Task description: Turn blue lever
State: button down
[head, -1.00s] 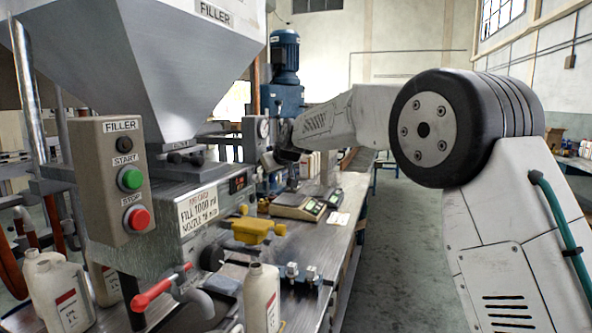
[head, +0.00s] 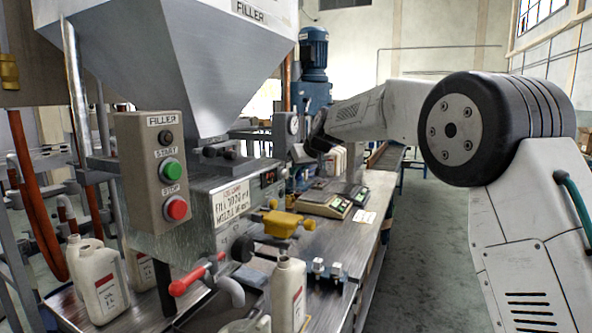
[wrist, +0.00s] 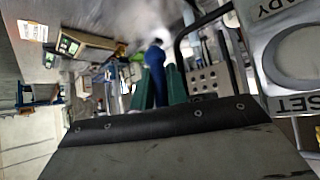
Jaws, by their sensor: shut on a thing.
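The blue lever (wrist: 155,68) stands upright in the middle of the wrist view. My gripper (wrist: 160,82) has its two green-padded fingers on either side of the lever and is shut on it. In the head view my forearm reaches left toward the back of the filler machine (head: 218,195). There, my gripper and the blue lever are hidden behind the wrist and the gauge housing.
A panel with upside-down lettering (wrist: 300,45) is close at the right of the wrist view. In the head view, a red-handled valve (head: 188,279), white bottles (head: 98,282), a yellow part (head: 283,223) and scales (head: 325,203) crowd the bench. The right-hand aisle floor is clear.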

jog(key=c, duration=1.4)
grip_release()
jog(key=v, duration=0.7)
jog(key=shift+s+d+r, duration=0.15)
jog(key=shift+s+r, duration=0.1)
jog(key=s+f+m+g, duration=0.1)
jog(key=s+f+g, duration=0.1)
jog(key=s+f, duration=0.35)
jog(key=s+d+f+m+g+h, duration=0.1)
jog(key=s+d+f, duration=0.2)
jog(key=s, duration=1.3)
jog(key=s+d+f+m+g+h, duration=0.2)
jog(key=s+d, duration=0.7)
jog(key=s, duration=0.8)
jog(key=s+d+f+m+g+h, duration=0.1)
jog(key=s+d+f, duration=0.3)
jog(key=s, duration=1.3)
jog(key=shift+d+f+m+g+h, duration=0.15)
jog(key=shift+d+g, duration=0.05)
jog(key=shift+d, duration=0.4)
jog(key=shift+d+f+m+g+h, duration=0.15)
jog(key=shift+d+f+g, duration=0.05)
jog(key=shift+d, duration=0.4)
